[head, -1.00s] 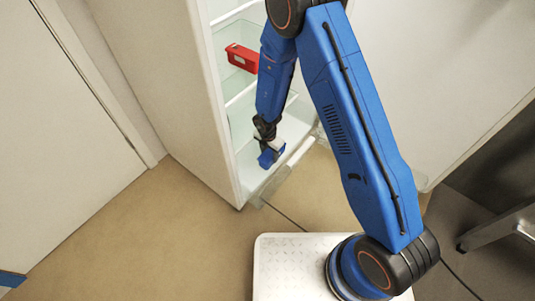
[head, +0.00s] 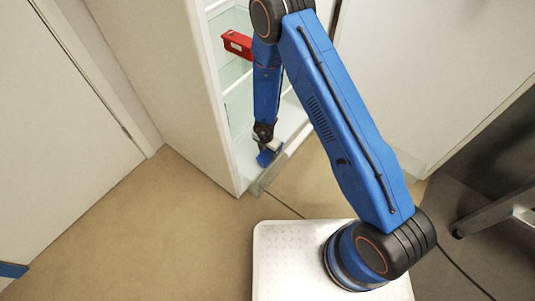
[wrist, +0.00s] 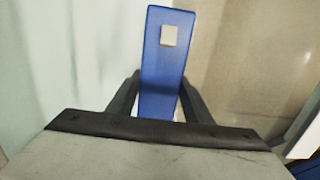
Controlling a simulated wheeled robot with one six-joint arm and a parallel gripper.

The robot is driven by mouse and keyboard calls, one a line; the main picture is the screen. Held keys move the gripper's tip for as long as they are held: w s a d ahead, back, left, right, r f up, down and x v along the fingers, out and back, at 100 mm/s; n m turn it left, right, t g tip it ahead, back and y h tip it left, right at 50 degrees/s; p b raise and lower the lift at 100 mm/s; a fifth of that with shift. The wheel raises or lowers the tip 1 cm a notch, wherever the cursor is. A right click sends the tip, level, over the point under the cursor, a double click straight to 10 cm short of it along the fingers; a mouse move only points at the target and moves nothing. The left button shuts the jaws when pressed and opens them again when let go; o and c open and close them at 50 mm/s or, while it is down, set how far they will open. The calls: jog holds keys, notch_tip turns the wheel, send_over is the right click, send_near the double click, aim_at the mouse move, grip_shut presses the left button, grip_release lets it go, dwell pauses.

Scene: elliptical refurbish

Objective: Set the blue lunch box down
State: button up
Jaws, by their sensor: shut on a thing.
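The blue lunch box (head: 265,158) is low inside the open fridge, near its front edge, in the head view. In the wrist view the lunch box (wrist: 166,75) stands up between the two dark fingers, with a small pale square on it. My gripper (wrist: 160,98) is shut on it. In the head view my gripper (head: 268,146) reaches down to the lunch box from above. Whether the box touches the fridge floor cannot be told.
A red box (head: 237,44) sits on a higher shelf of the fridge (head: 240,150). The fridge's side wall stands close on the left of my arm. A clear door bin (head: 262,184) lies near the fridge's front edge. The brown floor (head: 150,225) at left is open.

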jog(key=shift+f, duration=0.15)
jog(key=o, duration=1.5)
jog(key=shift+o, duration=0.2)
notch_tip(320, 180, up, 12)
jog(key=shift+s+a, duration=0.25)
jog(key=shift+s, duration=0.05)
